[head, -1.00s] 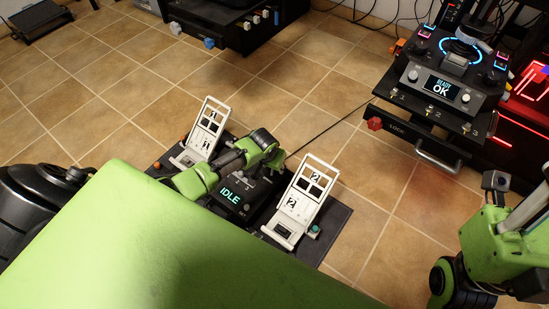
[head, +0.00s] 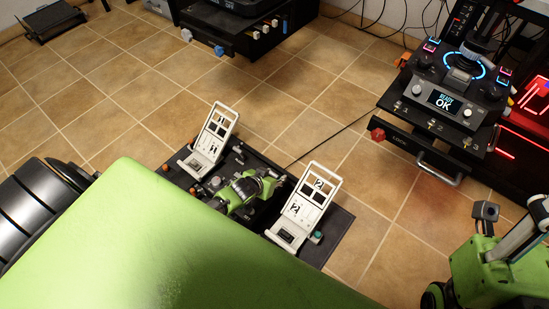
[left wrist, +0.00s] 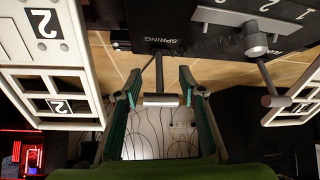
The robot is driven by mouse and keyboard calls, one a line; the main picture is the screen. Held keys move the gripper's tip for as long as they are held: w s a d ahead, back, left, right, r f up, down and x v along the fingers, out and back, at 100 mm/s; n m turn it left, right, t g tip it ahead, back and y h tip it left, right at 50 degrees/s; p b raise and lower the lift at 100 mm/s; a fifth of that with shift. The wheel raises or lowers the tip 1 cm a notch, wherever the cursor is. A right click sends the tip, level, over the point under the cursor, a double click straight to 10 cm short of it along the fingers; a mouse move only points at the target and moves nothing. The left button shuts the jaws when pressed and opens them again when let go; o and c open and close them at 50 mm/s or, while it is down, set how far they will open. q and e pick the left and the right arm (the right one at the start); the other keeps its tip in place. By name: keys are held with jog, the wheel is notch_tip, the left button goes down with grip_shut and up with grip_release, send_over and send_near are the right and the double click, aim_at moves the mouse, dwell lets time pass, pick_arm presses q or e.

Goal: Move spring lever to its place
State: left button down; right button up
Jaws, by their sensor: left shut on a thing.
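The spring lever (left wrist: 159,76) is a thin dark rod with a grey cross handle, next to the upside-down word SPRING on a black panel (left wrist: 215,38). My left gripper (left wrist: 160,97), with green-and-dark fingers, is shut on the handle. In the head view my left gripper (head: 277,178) is over the pedal base (head: 345,222), between the two white pedals; its fingertips and the lever are too small to make out there. A second lever (left wrist: 266,75) with a similar handle stands to the right in the left wrist view.
White pedal 1 (head: 212,140) and white pedal 2 (head: 305,205) flank my left gripper closely. A black console (head: 420,135) with a READY OK screen (head: 443,101) stands at the upper right. Tiled floor between them is clear, apart from a thin cable.

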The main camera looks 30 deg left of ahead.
pick_arm(q)
jog(key=shift+s, duration=0.1)
jog(key=c, duration=1.3)
grip_release()
jog(key=v, duration=1.2)
